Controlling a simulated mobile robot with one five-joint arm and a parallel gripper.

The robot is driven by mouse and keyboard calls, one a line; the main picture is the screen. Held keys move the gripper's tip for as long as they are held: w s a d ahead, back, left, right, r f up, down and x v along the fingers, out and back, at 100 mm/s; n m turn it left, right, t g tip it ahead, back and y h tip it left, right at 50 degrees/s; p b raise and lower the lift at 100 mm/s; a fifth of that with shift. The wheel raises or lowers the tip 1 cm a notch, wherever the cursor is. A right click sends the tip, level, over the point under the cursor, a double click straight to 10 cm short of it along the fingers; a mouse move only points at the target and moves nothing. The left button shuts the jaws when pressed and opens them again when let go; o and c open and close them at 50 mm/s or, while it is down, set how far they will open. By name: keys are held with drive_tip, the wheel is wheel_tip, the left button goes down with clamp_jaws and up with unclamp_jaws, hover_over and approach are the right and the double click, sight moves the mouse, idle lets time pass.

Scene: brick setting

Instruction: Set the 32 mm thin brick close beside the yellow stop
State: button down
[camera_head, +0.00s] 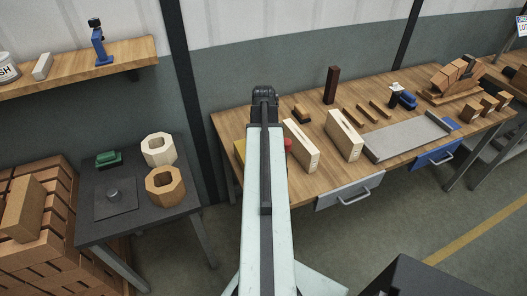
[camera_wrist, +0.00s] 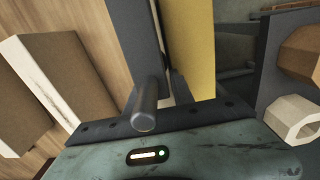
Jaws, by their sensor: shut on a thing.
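The yellow stop (camera_head: 239,150) shows in part at the left of my arm, near the left end of the wooden workbench (camera_head: 232,125). In the wrist view the yellow stop (camera_wrist: 192,50) stands upright just right of the dark jaws. My gripper (camera_wrist: 167,45) is shut on the thin brick, of which at most a narrow pale strip shows between dark jaw and yellow. The brick's lower end and any gap to the stop are hidden. In the head view my arm covers the gripper.
Two pale-faced brown blocks (camera_head: 301,146) (camera_head: 344,135) stand right of my arm. A red thing (camera_head: 288,145) is partly hidden beside it. A dark upright post (camera_head: 332,84) stands behind. A grey tray (camera_head: 405,138) lies farther right. A dark side table (camera_head: 100,205) stands left.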

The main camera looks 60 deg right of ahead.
drive_tip(key=shift+f, duration=0.1)
drive_tip(key=c, duration=1.1)
unclamp_jaws()
wheel_tip(320, 180, up, 12)
drive_tip(key=p, duration=1.2)
drive_tip(key=shift+r, duration=0.2)
